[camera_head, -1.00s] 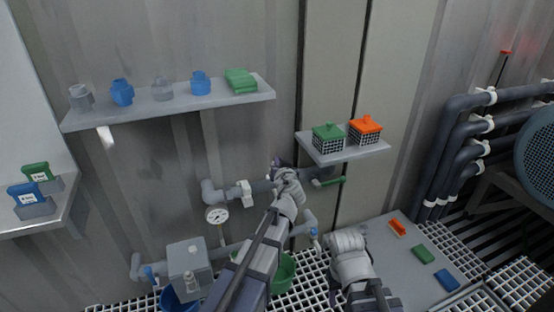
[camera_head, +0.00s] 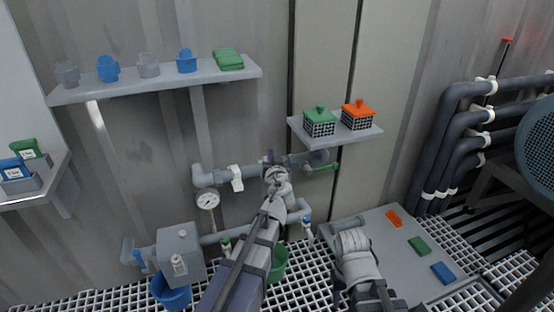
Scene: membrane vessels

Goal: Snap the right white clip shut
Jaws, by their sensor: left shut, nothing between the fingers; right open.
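A white clip (camera_head: 236,178) sits on the upper grey pipe (camera_head: 208,179). My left gripper (camera_head: 268,160) is at the same pipe to the right of that clip, shut with nothing between its fingers. It covers the pipe there, so I cannot make out a right white clip. My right gripper (camera_head: 346,224) is open and empty, low on the right, above the grey panel and well apart from the pipe.
A pressure gauge (camera_head: 208,200) hangs below the pipe. A green lever (camera_head: 322,167) is right of my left gripper. A small shelf (camera_head: 340,141) with green and orange baskets is above. A blue bucket (camera_head: 172,293) and a green bucket (camera_head: 277,264) stand below.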

